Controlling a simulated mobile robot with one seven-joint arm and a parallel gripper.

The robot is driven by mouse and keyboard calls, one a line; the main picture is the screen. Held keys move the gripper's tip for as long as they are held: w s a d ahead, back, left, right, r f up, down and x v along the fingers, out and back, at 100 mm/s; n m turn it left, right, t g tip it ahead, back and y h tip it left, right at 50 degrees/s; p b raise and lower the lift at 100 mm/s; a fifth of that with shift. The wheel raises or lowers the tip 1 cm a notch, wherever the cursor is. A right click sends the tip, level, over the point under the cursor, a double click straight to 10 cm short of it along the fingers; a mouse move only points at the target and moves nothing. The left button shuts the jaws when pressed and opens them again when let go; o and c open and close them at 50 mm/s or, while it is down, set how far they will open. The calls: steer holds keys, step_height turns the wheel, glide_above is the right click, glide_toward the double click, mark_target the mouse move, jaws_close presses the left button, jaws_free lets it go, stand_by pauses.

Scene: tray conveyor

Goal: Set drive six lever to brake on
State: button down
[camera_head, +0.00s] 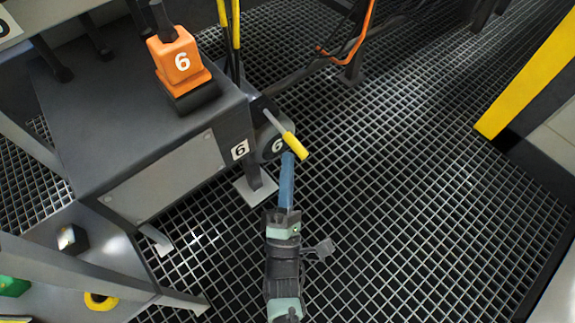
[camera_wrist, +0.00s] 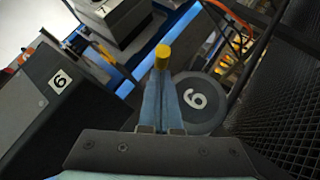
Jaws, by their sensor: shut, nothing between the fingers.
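The drive six lever has a yellow grip (camera_head: 295,145) on a grey rod (camera_head: 272,119). It comes out of a round dark drive disc marked 6 (camera_head: 277,146) on the end of the grey housing. The rod slants down to the right in the head view. My gripper (camera_head: 287,157) is shut and empty, with its blue fingertips just below the yellow grip. In the wrist view the yellow grip (camera_wrist: 162,55) shows just past the shut fingertips (camera_wrist: 161,72), and the disc (camera_wrist: 197,101) is to the right. I cannot tell whether fingertips and grip touch.
A white 6 label (camera_head: 240,150) is beside the disc. A support leg (camera_head: 255,178) stands below. Open grating floor (camera_head: 400,200) lies to the right. A yellow-edged post (camera_head: 530,80) is at far right.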

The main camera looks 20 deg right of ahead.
steer(key=shift+r, duration=0.1)
stand_by(0.3)
steer(key=shift+s+r+n+y+p, duration=0.15)
steer(key=shift+r+n+y+p, duration=0.2)
steer(key=shift+p, duration=0.7)
